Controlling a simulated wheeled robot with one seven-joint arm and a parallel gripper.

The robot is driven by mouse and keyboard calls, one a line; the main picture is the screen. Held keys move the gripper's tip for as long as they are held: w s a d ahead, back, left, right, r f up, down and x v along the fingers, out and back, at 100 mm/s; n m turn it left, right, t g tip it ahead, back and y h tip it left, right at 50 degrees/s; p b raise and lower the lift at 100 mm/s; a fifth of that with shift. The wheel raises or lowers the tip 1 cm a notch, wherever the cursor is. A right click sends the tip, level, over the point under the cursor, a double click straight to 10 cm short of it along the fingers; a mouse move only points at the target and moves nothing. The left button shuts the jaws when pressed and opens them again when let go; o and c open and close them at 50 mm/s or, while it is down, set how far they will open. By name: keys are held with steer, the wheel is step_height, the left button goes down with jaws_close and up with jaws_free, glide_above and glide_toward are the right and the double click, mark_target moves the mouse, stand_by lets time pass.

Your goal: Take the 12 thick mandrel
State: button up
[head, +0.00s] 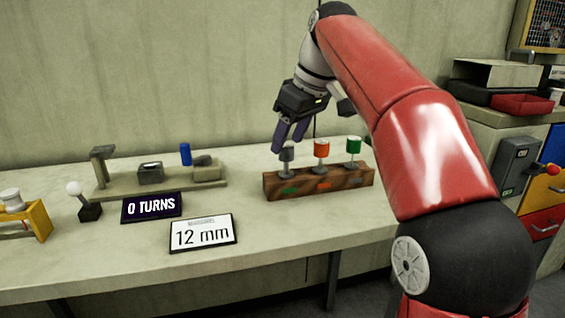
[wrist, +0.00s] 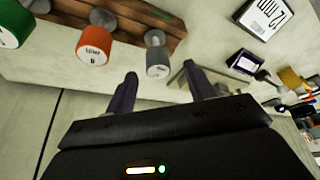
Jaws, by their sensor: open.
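Three mandrels with grey, orange and green heads stand upright in a wooden rack (head: 320,185) on the bench. The grey mandrel (head: 287,155) is at the left end, the orange mandrel (head: 321,149) in the middle, the green mandrel (head: 353,146) at the right. My gripper (head: 289,138) is open and empty, pointing down close by the grey mandrel. In the wrist view, the grey mandrel (wrist: 158,62) shows just beyond and between the fingertips; I see no grip on it. Its label is too small to read. A white sign (head: 202,233) reads "12 mm".
A dark display (head: 151,207) reads "0 TURNS". Behind it is a grey fixture (head: 115,190) with a blue cylinder (head: 185,153). A white-knobbed lever (head: 75,188) and a yellow holder (head: 40,220) stand at left. The bench in front of the rack is clear.

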mark_target(287, 145)
steer(key=b+x, duration=0.1)
steer(key=x, duration=0.4)
steer(key=shift+d, duration=0.1)
steer(key=c, duration=1.1)
